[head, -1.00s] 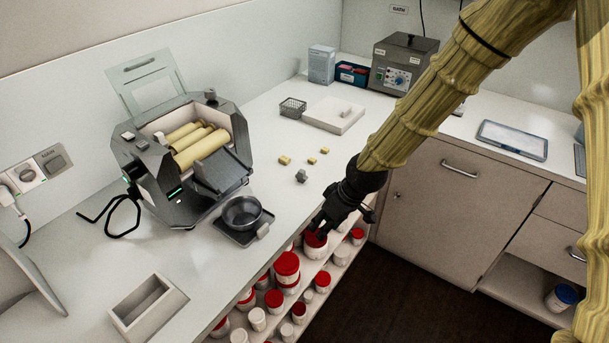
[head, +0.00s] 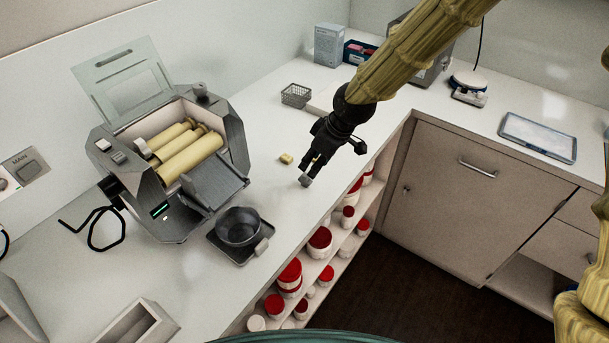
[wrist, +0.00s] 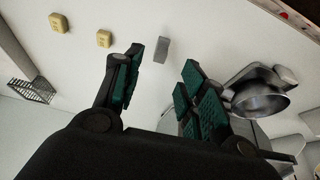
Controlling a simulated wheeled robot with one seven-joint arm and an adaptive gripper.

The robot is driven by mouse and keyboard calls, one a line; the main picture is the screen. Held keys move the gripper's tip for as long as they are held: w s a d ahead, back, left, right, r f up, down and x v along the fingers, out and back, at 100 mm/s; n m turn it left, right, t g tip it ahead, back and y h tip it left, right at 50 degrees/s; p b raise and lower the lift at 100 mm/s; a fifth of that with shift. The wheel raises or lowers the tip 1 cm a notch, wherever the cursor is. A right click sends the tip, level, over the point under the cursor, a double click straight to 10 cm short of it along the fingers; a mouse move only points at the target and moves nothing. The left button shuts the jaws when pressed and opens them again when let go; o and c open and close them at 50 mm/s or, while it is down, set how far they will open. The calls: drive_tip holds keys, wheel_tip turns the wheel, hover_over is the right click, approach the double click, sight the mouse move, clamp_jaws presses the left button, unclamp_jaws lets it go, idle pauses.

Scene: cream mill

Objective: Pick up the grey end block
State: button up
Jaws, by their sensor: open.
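The grey end block (head: 305,180) is a small block on the white counter near its front edge. In the head view it sits just below my gripper (head: 312,168), which partly overlaps it. In the wrist view the grey block (wrist: 161,50) is ahead of my gripper (wrist: 163,65), in line with the gap between its green-padded fingers. The fingers are spread and nothing is held between them. How high the fingertips are above the counter is hard to tell.
A yellow block (head: 286,159) lies close by; a second yellow block (wrist: 59,23) shows in the wrist view. The roller mill (head: 170,170) and a dark bowl (head: 238,228) stand to the left. A wire basket (head: 296,95) is behind. Tubs (head: 289,275) fill the shelf below.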

sight(306, 175)
drive_tip(key=shift+w+a+f+p, duration=0.1)
drive_tip(key=shift+w+f+p, duration=0.1)
drive_tip(key=shift+f, duration=0.45)
drive_tip(key=shift+w+f+p, duration=0.1)
drive_tip(key=shift+w+f, duration=0.1)
drive_tip(key=shift+f, duration=0.4)
drive_tip(key=shift+a+f, duration=0.2)
drive_tip(key=shift+f, duration=0.15)
drive_tip(key=shift+a+p+x, duration=0.15)
drive_tip(key=shift+p+x, duration=0.4)
drive_tip(key=shift+x, duration=0.2)
drive_tip(key=shift+a+p+x, duration=0.15)
drive_tip(key=shift+p+x, duration=0.4)
drive_tip(key=shift+x, duration=1.05)
clamp_jaws()
